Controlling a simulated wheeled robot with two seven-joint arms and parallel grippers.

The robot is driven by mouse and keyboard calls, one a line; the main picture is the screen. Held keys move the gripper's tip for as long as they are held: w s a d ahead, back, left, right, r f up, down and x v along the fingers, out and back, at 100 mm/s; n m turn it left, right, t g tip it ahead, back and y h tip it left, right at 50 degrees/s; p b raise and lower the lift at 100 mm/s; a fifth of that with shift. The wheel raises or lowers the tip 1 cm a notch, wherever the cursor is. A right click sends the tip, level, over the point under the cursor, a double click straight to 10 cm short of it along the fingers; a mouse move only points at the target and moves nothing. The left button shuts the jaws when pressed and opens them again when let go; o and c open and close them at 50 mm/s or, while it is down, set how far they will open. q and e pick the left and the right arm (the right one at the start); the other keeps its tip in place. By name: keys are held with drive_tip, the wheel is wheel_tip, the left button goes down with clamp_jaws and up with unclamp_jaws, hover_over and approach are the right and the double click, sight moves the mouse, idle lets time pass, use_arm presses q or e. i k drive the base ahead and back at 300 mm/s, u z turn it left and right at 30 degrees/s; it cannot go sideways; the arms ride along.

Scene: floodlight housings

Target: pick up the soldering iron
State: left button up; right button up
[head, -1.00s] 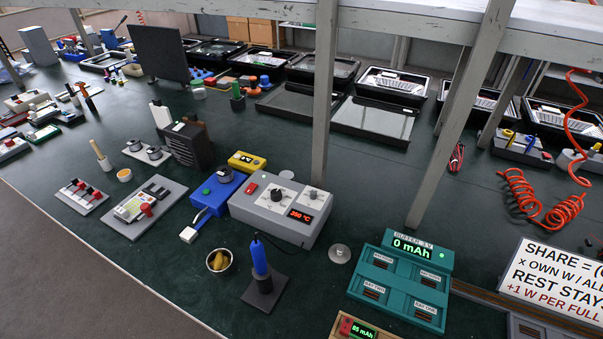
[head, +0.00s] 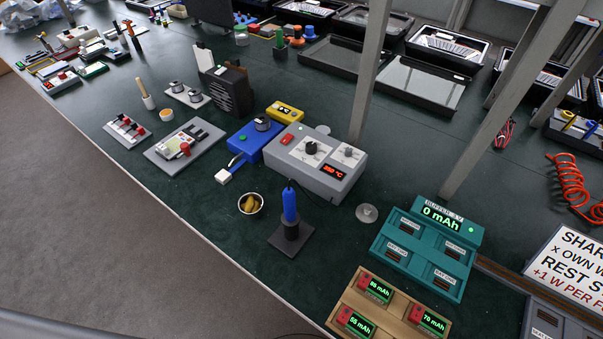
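The soldering iron (head: 289,203) has a blue handle and stands upright in a dark holder on a square black base (head: 291,240). It is on the dark green bench top, in front of a grey soldering station (head: 318,166) with a red lit display. A thin dark cable runs near the top of the iron. Its lower end is hidden in the holder. Neither of my grippers shows in the head view.
A small bowl (head: 250,205) with yellowish contents stands left of the iron. The teal buffer charger (head: 425,250) and a tan battery tray (head: 351,299) are to the right. Grey uprights (head: 371,70) rise from the bench. Bare bench lies in front of the iron.

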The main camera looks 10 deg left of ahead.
sight(290, 217)
drive_tip(key=z, duration=0.45)
drive_tip(key=k, duration=1.15)
drive_tip(key=z, duration=0.8)
drive_tip(key=i, duration=0.5)
drive_tip(key=u, duration=0.2)
